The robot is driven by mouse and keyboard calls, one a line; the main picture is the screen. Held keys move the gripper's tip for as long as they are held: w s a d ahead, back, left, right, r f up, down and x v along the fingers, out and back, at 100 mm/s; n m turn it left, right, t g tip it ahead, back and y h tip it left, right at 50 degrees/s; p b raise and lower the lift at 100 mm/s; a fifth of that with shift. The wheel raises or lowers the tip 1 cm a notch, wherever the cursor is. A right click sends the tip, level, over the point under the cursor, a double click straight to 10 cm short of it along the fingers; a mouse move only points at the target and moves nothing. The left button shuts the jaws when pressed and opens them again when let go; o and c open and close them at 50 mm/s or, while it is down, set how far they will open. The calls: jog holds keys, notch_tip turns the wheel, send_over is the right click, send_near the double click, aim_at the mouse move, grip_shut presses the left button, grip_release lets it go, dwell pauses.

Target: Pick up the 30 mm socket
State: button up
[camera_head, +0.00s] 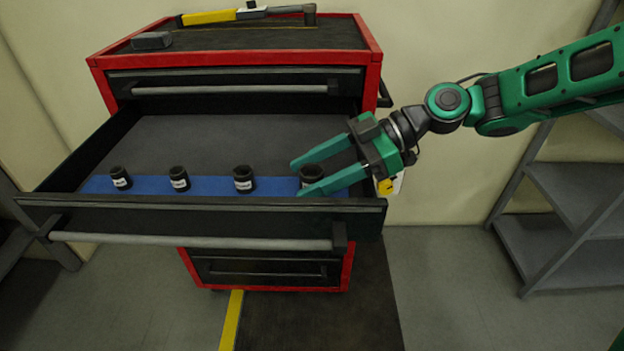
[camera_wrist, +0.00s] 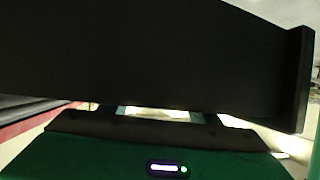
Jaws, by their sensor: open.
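Several black sockets with small white labels stand upright in a row on a blue strip (camera_head: 212,186) inside the open drawer (camera_head: 203,217). They are one at the far left (camera_head: 120,178), a second (camera_head: 179,178), a third (camera_head: 244,179) and the rightmost one (camera_head: 312,173), which looks the widest. The labels are too small to read, so I cannot tell by label which is 30 mm. My gripper (camera_head: 300,178) is open, its green fingers reaching left over the drawer's right end. The rightmost socket shows between the fingers, partly hidden by the lower one; contact cannot be told.
A dark panel (camera_wrist: 150,55) fills most of the wrist view, and no socket shows there. The red tool cabinet (camera_head: 375,60) carries a yellow-and-black tool (camera_head: 210,16) and a dark block (camera_head: 151,40) on top. Grey shelving (camera_head: 570,190) stands at right. The drawer's rear floor is bare.

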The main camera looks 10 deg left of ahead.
jog(key=c, duration=1.3)
jog(key=shift+o, duration=0.2)
jog(key=shift+r, duration=0.1)
